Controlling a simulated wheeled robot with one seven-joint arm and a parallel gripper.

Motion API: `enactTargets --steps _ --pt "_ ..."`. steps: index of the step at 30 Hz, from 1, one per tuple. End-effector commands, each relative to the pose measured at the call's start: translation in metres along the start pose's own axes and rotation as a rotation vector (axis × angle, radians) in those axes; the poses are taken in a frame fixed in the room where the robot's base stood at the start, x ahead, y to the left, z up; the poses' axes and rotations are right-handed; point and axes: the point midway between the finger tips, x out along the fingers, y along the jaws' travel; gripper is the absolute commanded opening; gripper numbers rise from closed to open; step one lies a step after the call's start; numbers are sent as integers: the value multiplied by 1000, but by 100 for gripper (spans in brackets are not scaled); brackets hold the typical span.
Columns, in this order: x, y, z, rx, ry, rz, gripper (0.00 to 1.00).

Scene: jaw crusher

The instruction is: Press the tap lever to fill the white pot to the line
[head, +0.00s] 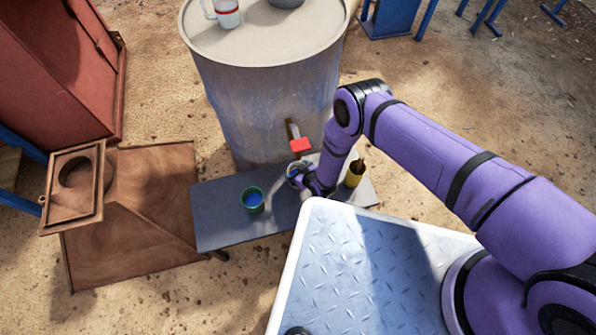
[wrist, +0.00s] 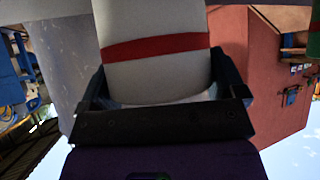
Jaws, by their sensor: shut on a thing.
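The white pot (wrist: 155,75) with its red line (wrist: 155,47) fills the middle of the wrist view, between the two fingers of my gripper (wrist: 165,85). My gripper is shut on it. In the head view my gripper (head: 305,178) is low at the drum's front, and only a small part of the pot (head: 294,169) shows beside it. The tap has a red lever (head: 299,145) and sits on the drum (head: 270,95), just above the pot in the picture. The tap's outlet and the water level in the pot are hidden.
A low grey bench (head: 225,225) carries a green pot with blue inside (head: 252,199) and a yellow pot (head: 354,173). A clear cup (head: 228,13) with a red band stands on the drum. A wooden box (head: 75,185) is at left.

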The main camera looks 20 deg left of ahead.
Motion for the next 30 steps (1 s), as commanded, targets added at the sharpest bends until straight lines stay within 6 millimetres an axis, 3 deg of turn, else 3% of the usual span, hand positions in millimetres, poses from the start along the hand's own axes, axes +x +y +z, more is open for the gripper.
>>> enactTargets --steps 11,12,13,23,30 --pt "2 0 3 0 1 0 34" --pt "2 0 3 0 0 0 92" --pt "2 0 3 0 0 0 98" --pt "0 0 0 0 1 0 100" --pt "-29 0 0 1 -2 0 100"
